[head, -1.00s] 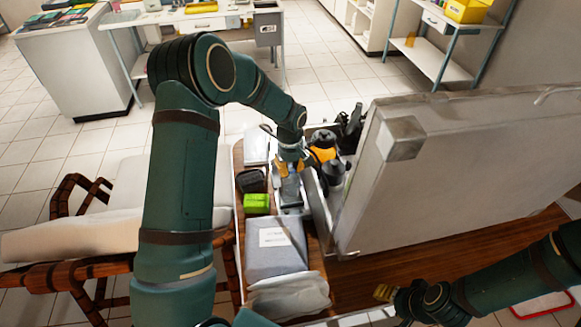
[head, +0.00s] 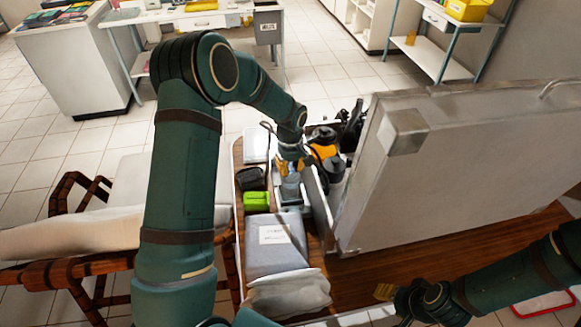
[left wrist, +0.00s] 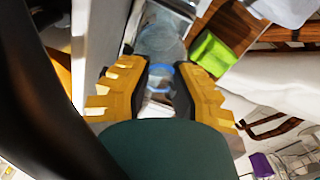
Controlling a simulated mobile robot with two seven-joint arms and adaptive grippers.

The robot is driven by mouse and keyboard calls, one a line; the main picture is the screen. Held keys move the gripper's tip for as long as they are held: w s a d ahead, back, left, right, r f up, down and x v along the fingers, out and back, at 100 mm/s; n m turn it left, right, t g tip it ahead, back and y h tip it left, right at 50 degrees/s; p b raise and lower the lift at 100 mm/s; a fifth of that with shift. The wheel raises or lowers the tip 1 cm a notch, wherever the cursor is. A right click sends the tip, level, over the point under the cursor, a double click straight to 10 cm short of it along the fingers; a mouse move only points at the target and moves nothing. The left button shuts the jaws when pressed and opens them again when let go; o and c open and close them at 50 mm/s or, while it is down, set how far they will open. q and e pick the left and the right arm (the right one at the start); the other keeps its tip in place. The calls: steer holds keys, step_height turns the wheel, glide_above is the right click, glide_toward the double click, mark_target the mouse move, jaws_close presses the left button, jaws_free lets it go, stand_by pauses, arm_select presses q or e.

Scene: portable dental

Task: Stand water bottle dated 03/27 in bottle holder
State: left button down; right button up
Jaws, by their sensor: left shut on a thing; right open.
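My left gripper (head: 290,167) is over the narrow strip between the wooden side shelf and the open metal case. In the left wrist view its yellow fingers (left wrist: 164,85) are closed around a clear bottle (left wrist: 160,42) with a blue ring near its neck. The bottle also shows below the fingers in the head view (head: 291,186). Its date cannot be read. A grey tray-like piece (head: 294,204) lies under the bottle; I cannot tell whether it is the bottle holder or whether the bottle touches it. My right gripper (head: 384,292) is open and empty at the lower right, over the wooden surface.
A green box (head: 257,200), a dark item (head: 251,178), a grey package (head: 276,246) and a pale pouch (head: 288,294) lie left of and below the bottle. The large metal case lid (head: 470,165) stands up on the right.

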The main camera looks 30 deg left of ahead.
arm_select(q)
steer(key=c, duration=0.9)
jaws_free()
steer(key=shift+r, duration=0.1)
step_height(320, 180, up, 12)
steer(key=shift+f, duration=0.1)
